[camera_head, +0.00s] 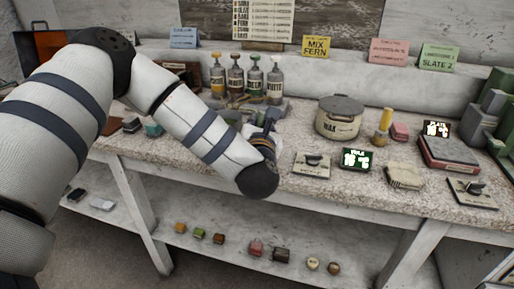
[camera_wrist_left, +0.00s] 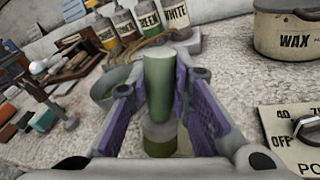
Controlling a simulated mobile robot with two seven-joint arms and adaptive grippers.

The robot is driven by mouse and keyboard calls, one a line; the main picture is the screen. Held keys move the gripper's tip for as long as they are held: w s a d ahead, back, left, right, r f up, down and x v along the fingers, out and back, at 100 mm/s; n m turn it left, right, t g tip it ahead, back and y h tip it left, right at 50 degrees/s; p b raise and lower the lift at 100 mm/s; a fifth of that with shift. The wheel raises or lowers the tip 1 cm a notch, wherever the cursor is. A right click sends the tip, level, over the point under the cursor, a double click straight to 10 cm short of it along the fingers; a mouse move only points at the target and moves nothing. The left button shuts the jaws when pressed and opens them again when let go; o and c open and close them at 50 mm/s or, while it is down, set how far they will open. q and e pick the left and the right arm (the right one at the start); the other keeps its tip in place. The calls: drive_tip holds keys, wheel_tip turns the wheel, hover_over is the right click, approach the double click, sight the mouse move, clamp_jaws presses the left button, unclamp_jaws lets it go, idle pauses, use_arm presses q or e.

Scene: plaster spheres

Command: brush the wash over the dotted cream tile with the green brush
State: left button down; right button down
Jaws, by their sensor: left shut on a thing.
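My left gripper (camera_head: 266,137) is low over the speckled bench in the head view, partly hidden by its own wrist. In the left wrist view its purple fingers (camera_wrist_left: 160,105) are shut on the green brush (camera_wrist_left: 159,85), whose thick green handle stands between them. The brush's lower end is partly hidden, and I cannot see bristles clearly. A greyish-green bowl (camera_wrist_left: 104,92) shows just behind the left finger; its contents are hidden. A stack of cream pieces (camera_head: 405,177) lies at the right of the bench; I cannot make out dots on it. My right gripper is not in view.
Several labelled bottles (camera_head: 254,80) stand behind the gripper. A lidded wax pot (camera_head: 338,122), a dial plate (camera_head: 312,164) and a green display (camera_head: 356,159) are to its right. A grey-red stacked block (camera_head: 450,152) stands further right. Small blocks lie on the lower shelf.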

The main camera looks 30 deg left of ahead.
use_arm(q)
drive_tip(key=shift+f, duration=0.15)
